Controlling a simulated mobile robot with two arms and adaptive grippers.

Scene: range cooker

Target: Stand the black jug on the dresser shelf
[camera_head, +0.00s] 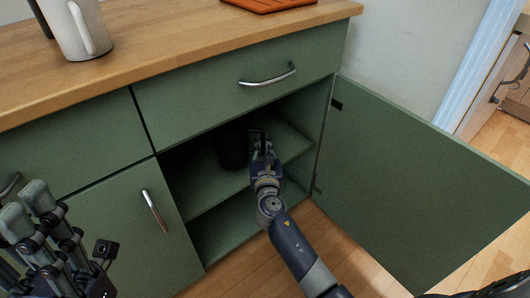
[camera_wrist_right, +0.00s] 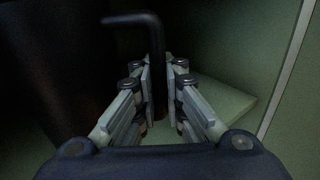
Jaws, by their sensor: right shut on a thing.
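The black jug (camera_head: 232,150) is inside the open dresser cupboard, over the middle shelf (camera_head: 208,192). In the right wrist view the dark jug body (camera_wrist_right: 65,70) fills the left side, and its handle (camera_wrist_right: 157,50) runs down between my fingers. My right gripper (camera_head: 258,140) is shut on the handle; it also shows in the right wrist view (camera_wrist_right: 160,105). The jug looks upright. Whether its base touches the shelf is too dark to tell. My left gripper (camera_head: 45,225) is at the lower left, its fingers apart and empty, away from the jug.
The open cupboard door (camera_head: 415,185) stands out to the right. A closed drawer (camera_head: 240,90) is above the opening, and a closed door (camera_head: 150,235) is to its left. A white mug (camera_head: 75,28) and an orange board (camera_head: 268,4) are on the worktop.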

